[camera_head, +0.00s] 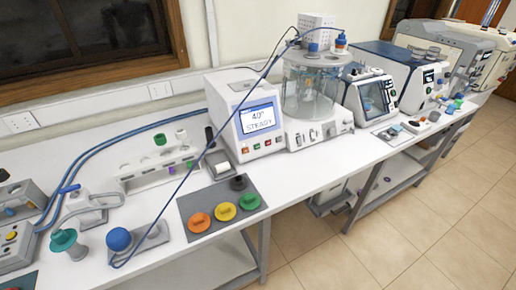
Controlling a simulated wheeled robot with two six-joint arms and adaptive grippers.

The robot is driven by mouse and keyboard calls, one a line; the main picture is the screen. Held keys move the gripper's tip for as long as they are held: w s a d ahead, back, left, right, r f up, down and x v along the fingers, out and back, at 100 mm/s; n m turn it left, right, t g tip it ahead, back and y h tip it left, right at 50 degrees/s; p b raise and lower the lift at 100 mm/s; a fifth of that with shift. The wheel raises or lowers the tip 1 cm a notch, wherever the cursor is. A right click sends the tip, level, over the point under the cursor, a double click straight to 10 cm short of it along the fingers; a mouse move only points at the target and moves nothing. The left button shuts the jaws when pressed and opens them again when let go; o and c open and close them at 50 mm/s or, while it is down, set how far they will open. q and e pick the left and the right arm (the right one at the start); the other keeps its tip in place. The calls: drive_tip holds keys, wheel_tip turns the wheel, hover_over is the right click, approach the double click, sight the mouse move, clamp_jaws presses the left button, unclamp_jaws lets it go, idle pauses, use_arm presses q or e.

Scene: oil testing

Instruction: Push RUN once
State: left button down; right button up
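A white instrument (226,118) stands on the bench at the middle of the picture. Its screen (258,118) reads 40° and STEADY. A row of several small coloured buttons (262,145) runs along the front panel below the screen. Their labels are too small to read, so I cannot tell which one is RUN. A clear glass bath (308,92) stands right beside the instrument. Neither of my grippers is in view.
A grey mat (186,208) in front of the instrument carries orange, yellow and green discs and a dark knob. A white rack (150,180), a blue-topped piece (119,239) and cables lie left. More instruments (374,92) stand right.

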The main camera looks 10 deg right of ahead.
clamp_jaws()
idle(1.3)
